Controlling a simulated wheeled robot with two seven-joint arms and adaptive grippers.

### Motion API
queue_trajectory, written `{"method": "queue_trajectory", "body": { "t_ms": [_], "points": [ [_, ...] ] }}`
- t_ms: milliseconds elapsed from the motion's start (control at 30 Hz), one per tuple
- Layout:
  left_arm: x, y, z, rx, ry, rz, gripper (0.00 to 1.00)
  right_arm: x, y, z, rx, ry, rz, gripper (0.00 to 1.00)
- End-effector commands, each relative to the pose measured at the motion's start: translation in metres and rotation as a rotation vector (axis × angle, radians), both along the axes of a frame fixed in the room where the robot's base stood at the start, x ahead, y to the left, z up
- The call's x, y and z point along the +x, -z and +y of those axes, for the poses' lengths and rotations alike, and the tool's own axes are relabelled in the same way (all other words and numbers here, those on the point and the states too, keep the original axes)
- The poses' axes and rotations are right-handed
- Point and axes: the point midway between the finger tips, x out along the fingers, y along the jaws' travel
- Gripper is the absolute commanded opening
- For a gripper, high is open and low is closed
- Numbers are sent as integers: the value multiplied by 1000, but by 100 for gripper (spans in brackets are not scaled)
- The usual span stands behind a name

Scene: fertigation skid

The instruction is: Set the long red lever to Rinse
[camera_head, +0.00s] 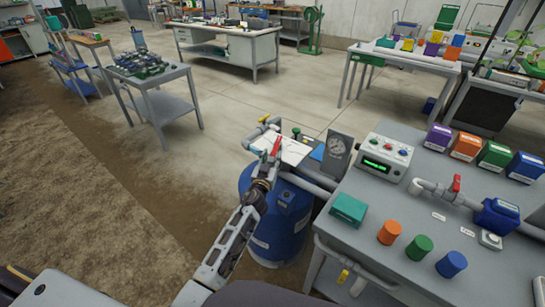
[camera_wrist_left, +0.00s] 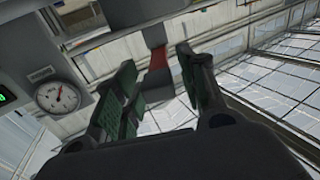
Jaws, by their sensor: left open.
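The long red lever (camera_head: 276,146) stands up on the pipework above the blue tank (camera_head: 283,222). My left gripper (camera_head: 266,169) is just below and in front of the lever in the head view. In the left wrist view the lever (camera_wrist_left: 158,58) appears between the spread green-padded fingers of my left gripper (camera_wrist_left: 163,85), beyond their tips or near them; contact cannot be told. The gripper is open. A white plate (camera_head: 291,150) lies behind the lever; its print is too small to read. My right gripper is not in view.
A round gauge (camera_head: 337,148) stands on a grey panel right of the lever; a yellow-handled valve (camera_head: 264,120) is behind. The grey bench (camera_head: 410,209) at right carries a control box (camera_head: 382,160), coloured containers and another red-handled valve (camera_head: 456,184). Floor left of the tank is clear.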

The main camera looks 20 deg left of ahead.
Motion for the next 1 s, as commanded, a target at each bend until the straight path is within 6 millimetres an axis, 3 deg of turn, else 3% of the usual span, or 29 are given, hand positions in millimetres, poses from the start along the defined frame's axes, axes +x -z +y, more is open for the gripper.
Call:
{"method": "queue_trajectory", "body": {
  "t_ms": [233,667,1000],
  "points": [
    [14,0,1,1,0,-1,41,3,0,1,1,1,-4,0],
    [17,0,1,1,0,0,41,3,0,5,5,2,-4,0],
    [17,0,1,1,0,0,0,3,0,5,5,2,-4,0]
  ]
}}
